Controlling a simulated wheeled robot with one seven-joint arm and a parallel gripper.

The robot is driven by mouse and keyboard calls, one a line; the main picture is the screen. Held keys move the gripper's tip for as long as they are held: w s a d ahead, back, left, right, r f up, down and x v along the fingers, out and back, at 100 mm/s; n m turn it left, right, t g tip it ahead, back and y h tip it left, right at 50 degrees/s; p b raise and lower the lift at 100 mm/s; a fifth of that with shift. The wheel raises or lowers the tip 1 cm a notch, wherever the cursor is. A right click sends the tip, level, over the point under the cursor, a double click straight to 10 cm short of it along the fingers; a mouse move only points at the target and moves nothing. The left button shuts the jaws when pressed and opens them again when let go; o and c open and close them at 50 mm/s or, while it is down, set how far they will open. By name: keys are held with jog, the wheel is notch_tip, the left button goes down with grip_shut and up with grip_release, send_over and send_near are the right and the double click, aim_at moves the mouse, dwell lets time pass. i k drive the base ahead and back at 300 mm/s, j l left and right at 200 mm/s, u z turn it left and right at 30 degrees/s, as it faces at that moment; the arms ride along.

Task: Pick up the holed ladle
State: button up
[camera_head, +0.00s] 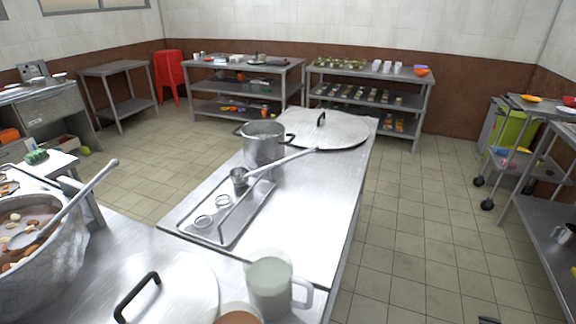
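A metal ladle lies on the shallow metal tray (187,228), its round cup (239,176) near the tray's far end and its long handle (284,162) sticking out up and to the right, in front of a stockpot. I cannot make out holes in this cup. I cannot tell which of the two is the holed ladle. My gripper is not seen in this view.
A steel stockpot (264,144) and a big lid (327,128) stand on the steel table (318,205). A pale mug (269,284) and another lid (178,290) are at the front. Shelves line the back wall. Tiled floor (422,220) is open on the right.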

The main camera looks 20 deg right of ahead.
aim_at(239, 175)
jog(key=u, duration=2.2)
jog(key=k+l, duration=0.1)
jog(key=l, duration=0.35)
jog(key=k+l, duration=0.1)
jog(key=l, duration=0.35)
jog(key=k+l, duration=0.1)
jog(key=l, duration=0.75)
jog(key=k+l+u, duration=0.1)
jog(key=l, duration=0.35)
jog(key=k+l, duration=0.15)
jog(key=l, duration=0.3)
jog(key=k+l, duration=0.15)
jog(key=l, duration=1.05)
jog(key=k+l+u, duration=0.1)
jog(key=l, duration=0.75)
jog(key=k+l, duration=0.1)
jog(key=l, duration=0.7)
jog(key=i+l, duration=0.1)
jog(key=l, duration=0.15)
jog(key=i+l, duration=0.1)
jog(key=l, duration=0.2)
jog(key=j+u, duration=0.05)
